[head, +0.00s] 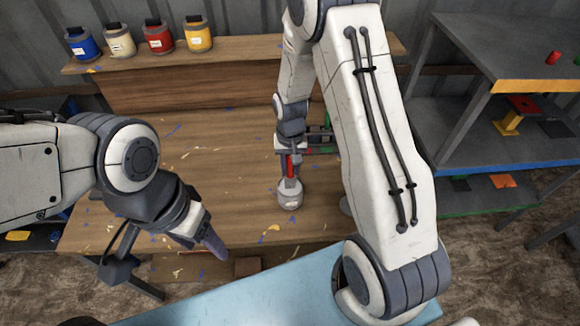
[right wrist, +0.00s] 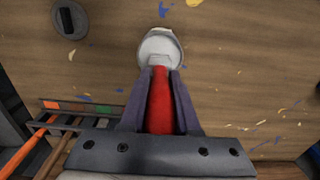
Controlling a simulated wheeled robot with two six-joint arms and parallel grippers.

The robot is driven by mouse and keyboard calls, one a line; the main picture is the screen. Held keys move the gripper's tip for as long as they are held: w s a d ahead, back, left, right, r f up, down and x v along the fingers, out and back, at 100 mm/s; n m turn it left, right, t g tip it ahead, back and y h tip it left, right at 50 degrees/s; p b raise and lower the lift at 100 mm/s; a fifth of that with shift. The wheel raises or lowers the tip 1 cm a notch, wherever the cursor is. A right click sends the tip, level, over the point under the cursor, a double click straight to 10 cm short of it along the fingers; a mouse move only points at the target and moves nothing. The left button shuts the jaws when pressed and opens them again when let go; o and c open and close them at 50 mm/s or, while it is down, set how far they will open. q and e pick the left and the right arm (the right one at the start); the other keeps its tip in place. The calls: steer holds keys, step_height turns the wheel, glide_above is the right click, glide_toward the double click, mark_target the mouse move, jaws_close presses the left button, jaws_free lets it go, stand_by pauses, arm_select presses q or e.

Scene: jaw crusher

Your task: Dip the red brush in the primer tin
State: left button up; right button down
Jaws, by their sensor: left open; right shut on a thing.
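The red brush (head: 290,166) is upright in my right gripper (head: 288,160), with its lower end at the mouth of a pale grey tin (head: 289,198) on the wooden bench. In the right wrist view the red handle (right wrist: 160,100) lies between the two fingers (right wrist: 160,95), and the tin (right wrist: 160,42) is just beyond its tip. The bristles are hidden, so I cannot tell how deep they reach. No label shows on this tin. My left gripper (head: 212,243) is empty over the bench's front edge, seen nearly side-on.
Blue, cream, red and yellow tins (head: 158,37) stand on the back shelf. Coloured shelving (head: 500,130) is at right. The bench's left part is clear.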

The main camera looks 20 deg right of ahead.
steer(key=shift+r+p, duration=1.6)
steer(key=shift+r, duration=0.35)
step_height(320, 180, up, 5)
steer(key=p, duration=0.4)
steer(key=shift+r, duration=0.1)
